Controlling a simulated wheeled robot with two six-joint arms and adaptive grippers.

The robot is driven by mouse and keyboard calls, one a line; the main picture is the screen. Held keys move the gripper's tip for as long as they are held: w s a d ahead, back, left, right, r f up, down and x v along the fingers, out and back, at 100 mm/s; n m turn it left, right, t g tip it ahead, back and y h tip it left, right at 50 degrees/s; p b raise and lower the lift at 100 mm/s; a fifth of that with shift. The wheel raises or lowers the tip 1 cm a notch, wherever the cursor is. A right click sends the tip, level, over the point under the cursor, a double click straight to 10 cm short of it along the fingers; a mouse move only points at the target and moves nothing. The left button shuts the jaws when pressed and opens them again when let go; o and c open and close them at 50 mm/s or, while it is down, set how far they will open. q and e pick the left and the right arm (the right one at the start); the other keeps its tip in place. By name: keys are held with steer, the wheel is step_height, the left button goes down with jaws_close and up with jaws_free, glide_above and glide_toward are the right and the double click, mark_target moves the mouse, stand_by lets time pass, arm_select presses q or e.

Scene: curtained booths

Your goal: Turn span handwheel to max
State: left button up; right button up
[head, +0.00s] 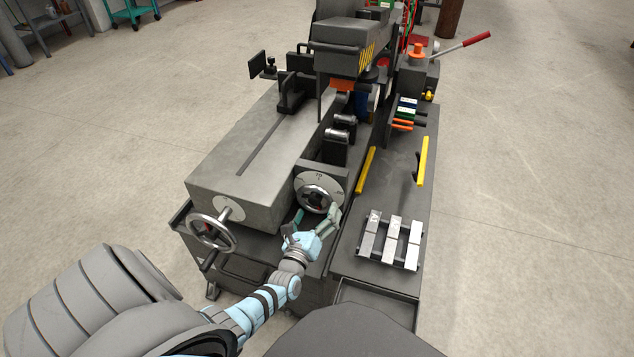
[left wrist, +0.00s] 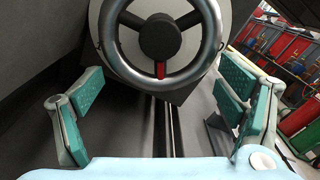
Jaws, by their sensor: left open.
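A handwheel (head: 316,198) with a metal rim and dark hub sits on the front of a dark block, before a pale round dial plate (head: 322,178). In the left wrist view the handwheel (left wrist: 161,38) fills the top middle; its lower spoke carries a red mark and points down. My left gripper (head: 317,217) is open just in front of this wheel, its green-padded fingers spread to either side below the hub. A second handwheel (head: 212,232) stands to the left on the grey bed. I cannot read which one is labelled span.
The machine bed (head: 225,170) runs back from the wheels. To the right, a dark table (head: 385,270) holds several metal blocks (head: 392,236) and yellow bars (head: 422,162). A red-handled lever (head: 476,39) sticks out at the back right. Open floor lies on both sides.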

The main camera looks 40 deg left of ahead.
arm_select(q)
steer(key=shift+w, duration=0.1)
steer(key=shift+r, duration=0.1)
steer(key=c, duration=0.9)
steer(key=shift+a, duration=0.1)
